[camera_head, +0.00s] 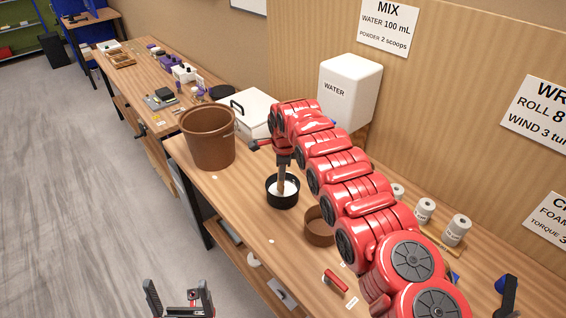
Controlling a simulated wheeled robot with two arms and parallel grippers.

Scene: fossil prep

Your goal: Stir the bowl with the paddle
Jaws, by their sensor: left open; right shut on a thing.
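The black bowl (283,203) stands on the workbench and holds white material. My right gripper (284,159) is above the bowl, pointing down, and is shut on the brown wooden paddle (283,177). The paddle is roughly upright and its lower end is inside the bowl, against or in the white material; its tip is hidden. My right arm covers the bench behind and to the right of the bowl. My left gripper (180,300) is open and empty at the bottom of the view, over the floor and away from the bench.
A large brown bucket (208,140) stands left of the bowl. A smaller brown container (319,229) is close on its right. A white water tank (349,90) stands behind.

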